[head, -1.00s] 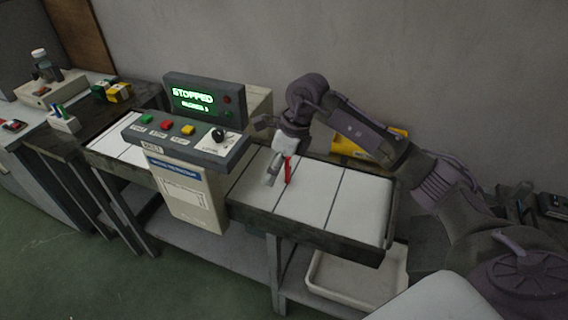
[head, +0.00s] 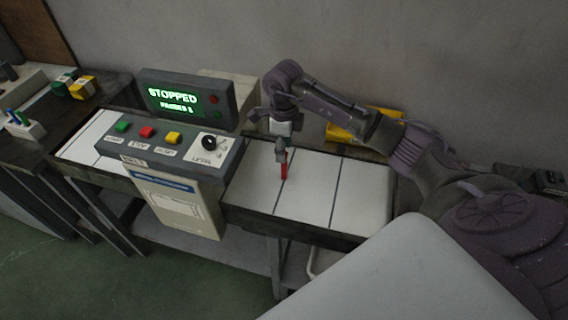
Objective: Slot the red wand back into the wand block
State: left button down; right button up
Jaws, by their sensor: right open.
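The red wand (head: 284,171) is on the white belt, right of the control panel. It shows as a short red strip, and I cannot tell whether it lies flat or stands. My right gripper (head: 282,158) is open and points down at the wand's far end, hiding part of it. I cannot tell whether the fingers touch it. The wand block (head: 24,131) is a pale block on the dark table at the far left, with a blue and a green wand upright in it. My left gripper is not in view.
The control panel (head: 180,150) with buttons and a black knob stands over the belt, between wand and block. Its display (head: 172,98) reads STOPPED. Green and yellow blocks (head: 76,86) sit at the back left. A yellow object (head: 345,132) is behind the belt. The belt's right part (head: 360,195) is clear.

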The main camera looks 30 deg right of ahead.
aim_at(284, 166)
jog(key=shift+s+a+f+p, duration=0.15)
jog(key=shift+s+f+p, duration=0.15)
jog(key=shift+f+p, duration=0.35)
notch_tip(284, 166, down, 3)
jog(key=shift+s+r+p, duration=0.15)
jog(key=shift+p, duration=0.15)
jog(key=shift+f, duration=0.6)
jog(key=c, duration=0.7)
grip_shut()
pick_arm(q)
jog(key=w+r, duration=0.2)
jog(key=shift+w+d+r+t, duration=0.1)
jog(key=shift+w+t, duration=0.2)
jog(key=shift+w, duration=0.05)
